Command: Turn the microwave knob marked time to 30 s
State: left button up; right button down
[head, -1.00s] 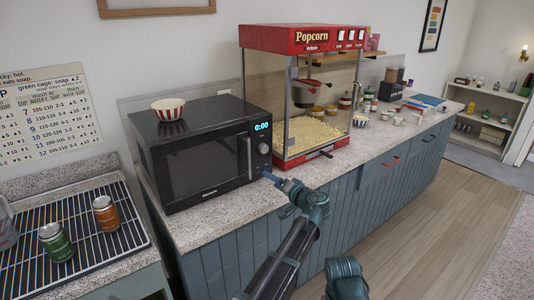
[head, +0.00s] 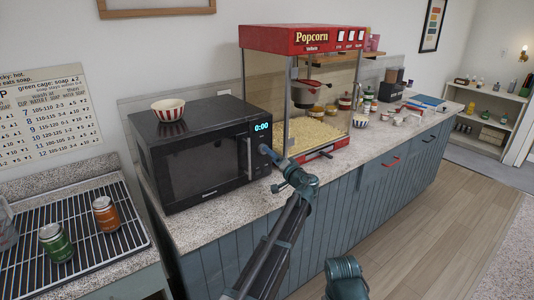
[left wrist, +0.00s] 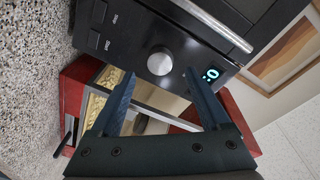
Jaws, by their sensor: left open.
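The black microwave (head: 200,165) stands on the counter, door shut, its display (head: 262,127) reading 0:00. In the left wrist view its round silver knob (left wrist: 160,61) sits on the black panel between the lit display (left wrist: 211,74) and two buttons (left wrist: 97,26). I cannot read a mark on the knob. My left gripper (head: 264,151) is at the panel and hides the knob in the head view. In the left wrist view the left gripper (left wrist: 159,75) is open, one finger on each side of the knob in the picture; I cannot tell whether they touch it.
A red popcorn machine (head: 300,40) stands close right of the microwave. A striped bowl (head: 168,109) sits on top of the microwave. Cans (head: 105,213) stand on a rack (head: 90,275) at the left. The floor (head: 430,220) in front of the cabinets is clear.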

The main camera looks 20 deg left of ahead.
pick_arm(q)
jog(key=shift+x, duration=2.2)
grip_shut()
